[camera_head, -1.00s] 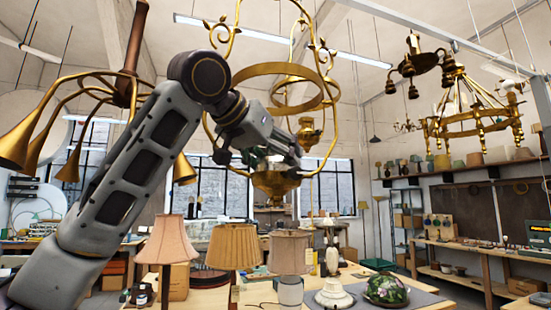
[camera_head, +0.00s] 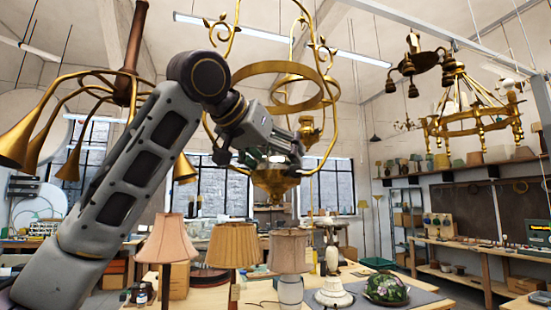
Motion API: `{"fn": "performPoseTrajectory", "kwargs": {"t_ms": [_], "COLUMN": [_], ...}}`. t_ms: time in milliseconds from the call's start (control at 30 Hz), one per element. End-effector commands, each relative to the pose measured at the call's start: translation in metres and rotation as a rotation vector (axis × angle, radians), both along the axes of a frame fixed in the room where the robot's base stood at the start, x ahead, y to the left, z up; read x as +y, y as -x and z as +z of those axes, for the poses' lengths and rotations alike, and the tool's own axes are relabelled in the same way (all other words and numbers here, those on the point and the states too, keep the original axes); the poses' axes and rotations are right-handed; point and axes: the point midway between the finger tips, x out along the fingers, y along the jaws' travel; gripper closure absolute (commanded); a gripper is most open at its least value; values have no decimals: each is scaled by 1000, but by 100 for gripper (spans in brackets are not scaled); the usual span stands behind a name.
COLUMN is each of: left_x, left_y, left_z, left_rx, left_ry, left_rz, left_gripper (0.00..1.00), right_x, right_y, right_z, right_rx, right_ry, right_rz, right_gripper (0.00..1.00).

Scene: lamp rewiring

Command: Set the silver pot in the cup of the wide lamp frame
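The wide lamp frame is a tall brass frame with a broad ring (camera_head: 287,68) and curled side arms, hanging at the centre. Its brass cup (camera_head: 271,183) is at the bottom. A small pale, shiny patch, seemingly the silver pot (camera_head: 277,159), shows at the cup's mouth; most of it is hidden, and I cannot tell how it is seated. My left gripper (camera_head: 272,152) is just above the cup, in front of the frame. Its fingers look spread, with nothing clearly between them. My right gripper is out of view.
A second brass frame hangs close behind. A horn-armed lamp (camera_head: 75,95) hangs at the left and a ring chandelier (camera_head: 470,120) at the right. Below stand several shaded lamps (camera_head: 234,245), a white base (camera_head: 333,292) and a green patterned shade (camera_head: 386,288) on the bench.

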Motion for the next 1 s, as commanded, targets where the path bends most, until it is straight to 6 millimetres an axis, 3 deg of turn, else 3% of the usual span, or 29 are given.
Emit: {"fn": "performPoseTrajectory", "kwargs": {"t_ms": [567,1000], "left_x": [2,28], "left_y": [4,44], "left_z": [2,22], "left_rx": [1,-1], "left_ry": [-1,0], "left_rz": [0,1], "left_gripper": [4,4], "right_x": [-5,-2], "right_y": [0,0], "right_z": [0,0], "right_rx": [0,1], "right_ry": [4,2], "right_rz": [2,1], "right_gripper": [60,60]}}
